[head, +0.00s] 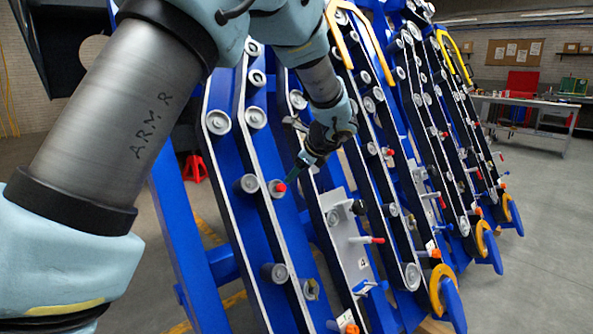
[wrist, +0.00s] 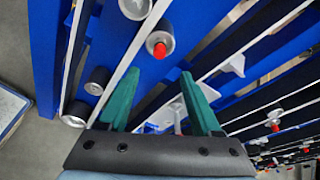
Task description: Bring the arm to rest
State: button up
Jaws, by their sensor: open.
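My gripper (head: 302,163) is at the end of my bent arm, in front of the blue harvester chassis (head: 236,203). In the wrist view my gripper (wrist: 158,90) shows two green fingers spread apart, with nothing held between them. A grey roller with a red tip (wrist: 160,42) lies beyond the fingertips in that view. In the head view a red-tipped roller (head: 277,188) is just below and left of the fingertips. I cannot tell whether the fingers touch any part of the chassis.
Rollers, belts and red-handled levers (head: 367,240) crowd the chassis around my gripper. Yellow curved guards (head: 447,289) stick out at its lower right. A workbench (head: 528,101) stands at the back right. The grey floor (head: 545,235) at right is clear.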

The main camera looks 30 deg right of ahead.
dwell(0.4)
jog(key=a+f+n+g+y+p, duration=0.2)
jog(key=a+n+g+p, duration=0.25)
jog(key=a+n, duration=1.45)
jog(key=s+a+n+g+h+p, duration=0.1)
jog(key=s+a+n, duration=0.3)
jog(key=a, duration=0.8)
jog(key=s+a+n+g+h+p, duration=0.1)
jog(key=s+a+n, duration=0.3)
jog(key=s+a, duration=0.5)
jog(key=a+g, duration=0.1)
jog(key=a, duration=0.3)
jog(key=shift+s+n, duration=0.3)
jog(key=shift+r, duration=0.1)
